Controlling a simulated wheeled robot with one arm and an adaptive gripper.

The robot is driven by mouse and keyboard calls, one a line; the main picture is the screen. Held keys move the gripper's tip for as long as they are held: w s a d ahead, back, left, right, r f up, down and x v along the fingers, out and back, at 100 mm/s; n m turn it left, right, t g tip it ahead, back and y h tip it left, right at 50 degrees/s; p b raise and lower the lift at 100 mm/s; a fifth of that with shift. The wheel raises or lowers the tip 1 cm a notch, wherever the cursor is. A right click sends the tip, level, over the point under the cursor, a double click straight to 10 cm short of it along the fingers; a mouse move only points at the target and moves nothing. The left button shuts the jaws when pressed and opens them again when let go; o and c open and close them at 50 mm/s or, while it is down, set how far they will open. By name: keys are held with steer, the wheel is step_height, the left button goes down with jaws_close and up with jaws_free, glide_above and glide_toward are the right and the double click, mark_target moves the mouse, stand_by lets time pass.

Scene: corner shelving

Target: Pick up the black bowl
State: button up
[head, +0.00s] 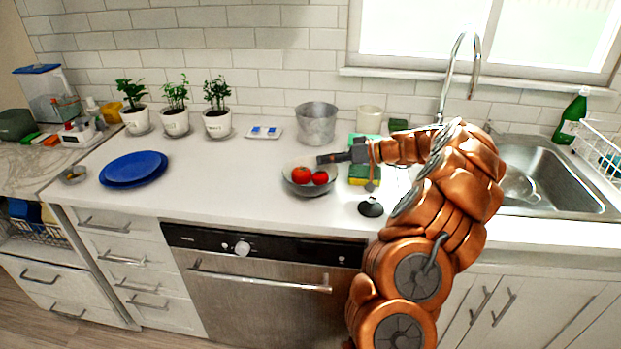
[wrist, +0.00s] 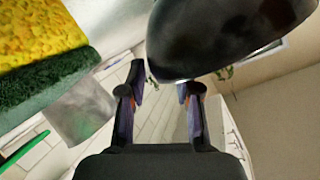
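The black bowl (head: 300,190) sits on the white counter, dark grey outside, with two red tomatoes (head: 301,175) in it. My gripper (head: 322,159) is just above the bowl's back right rim in the head view. In the wrist view the bowl's dark, glossy side (wrist: 215,35) fills the top right. My gripper (wrist: 160,85) is open there, its two fingers apart, and the bowl's edge shows close to the right fingertip. I cannot tell whether they touch. The tomatoes are hidden in the wrist view.
A yellow and green sponge (head: 361,176) is right of the bowl; it also shows in the wrist view (wrist: 40,45). A small black round object (head: 370,209) lies in front. A metal pot (head: 316,126) stands behind. Blue plates (head: 133,168) lie left, with clear counter between.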

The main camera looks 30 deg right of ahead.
steer(key=shift+x, duration=0.75)
jaws_close()
